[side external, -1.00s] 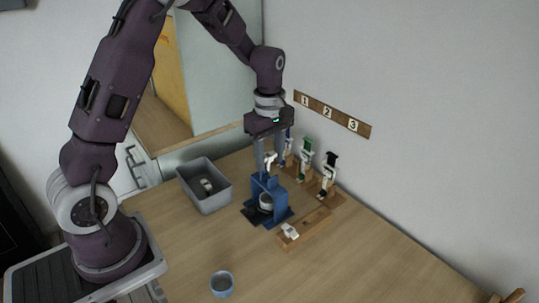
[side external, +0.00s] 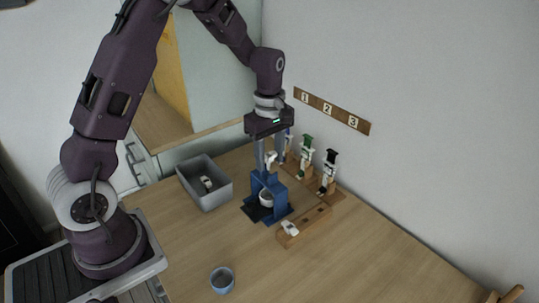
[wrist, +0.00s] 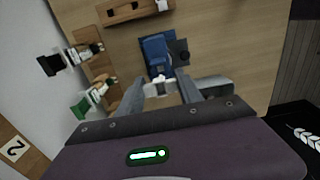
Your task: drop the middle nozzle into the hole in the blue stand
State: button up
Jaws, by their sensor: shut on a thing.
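My gripper (side external: 269,158) is shut on a small white nozzle (side external: 271,159) and holds it upright just over the top of the blue stand (side external: 268,185). In the wrist view the nozzle (wrist: 160,84) sits between my two fingers, with the blue stand (wrist: 157,50) right beyond it. I cannot tell whether the nozzle's lower end is inside the stand's hole, as the hole is hidden. A light cup (side external: 266,198) sits in the lower part of the stand.
Syringe-like tools with green (side external: 307,141) and black (side external: 331,157) tops stand in wooden holders near the wall, close to my gripper's right. A grey bin (side external: 190,172) with a white piece inside is at the left. A small blue-grey cup (side external: 222,280) stands in front.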

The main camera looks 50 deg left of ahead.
jog(key=shift+f, duration=3.35)
dwell(0.6)
jog(key=o, duration=1.4)
jog(key=shift+r, duration=0.1)
jog(key=shift+r, duration=2.45)
notch_tip(320, 180, up, 7)
jog(key=shift+r, duration=0.1)
